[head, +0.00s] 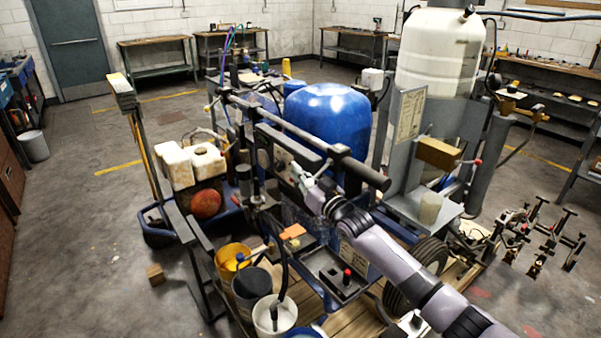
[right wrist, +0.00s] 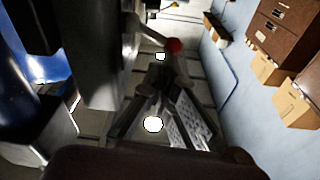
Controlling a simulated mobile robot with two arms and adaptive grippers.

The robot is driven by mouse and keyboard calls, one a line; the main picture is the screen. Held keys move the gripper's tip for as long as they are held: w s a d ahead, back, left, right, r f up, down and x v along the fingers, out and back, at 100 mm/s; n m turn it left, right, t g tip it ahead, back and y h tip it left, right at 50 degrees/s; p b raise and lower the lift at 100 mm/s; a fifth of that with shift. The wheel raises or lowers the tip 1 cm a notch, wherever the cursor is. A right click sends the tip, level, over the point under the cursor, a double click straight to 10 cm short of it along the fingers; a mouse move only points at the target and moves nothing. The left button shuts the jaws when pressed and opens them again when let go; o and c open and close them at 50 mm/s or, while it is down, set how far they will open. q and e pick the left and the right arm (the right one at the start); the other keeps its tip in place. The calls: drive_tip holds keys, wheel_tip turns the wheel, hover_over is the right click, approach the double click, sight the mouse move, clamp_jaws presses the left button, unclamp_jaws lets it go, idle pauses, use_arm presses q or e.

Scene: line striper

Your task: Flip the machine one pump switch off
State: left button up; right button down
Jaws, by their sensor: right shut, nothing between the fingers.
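The line striper carries a large blue tank (head: 328,112). A dark control panel (head: 275,155) sits on its near side under the long bar. My right gripper (head: 298,174) is at the panel's right end, shut and empty. In the right wrist view its fingers (right wrist: 160,75) meet close to a lever with a red ball tip (right wrist: 174,46), beside a dark box-like part (right wrist: 100,55). I cannot tell whether the fingers touch the lever, or whether it is the machine one pump switch. The gripper hides part of the panel. My left gripper is not in view.
Several buckets stand in front, including a yellow one (head: 232,262) and a white one (head: 274,316). A black box with a red knob (head: 347,277) lies low beside my right arm. A white tank (head: 438,55) rises at the right. Open floor lies at the left.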

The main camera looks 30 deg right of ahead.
drive_tip(key=shift+a+f+n, duration=0.1)
drive_tip(key=shift+n, duration=0.2)
drive_tip(key=n, duration=0.2)
drive_tip(key=a+f+n+y+b, duration=0.1)
drive_tip(key=n, duration=0.2)
drive_tip(key=a+f+n+b, duration=0.1)
drive_tip(key=n, duration=0.1)
drive_tip(key=shift+s+f+n+y, duration=0.15)
drive_tip(key=shift+f+n+y, duration=0.05)
drive_tip(key=shift+n+y, duration=0.1)
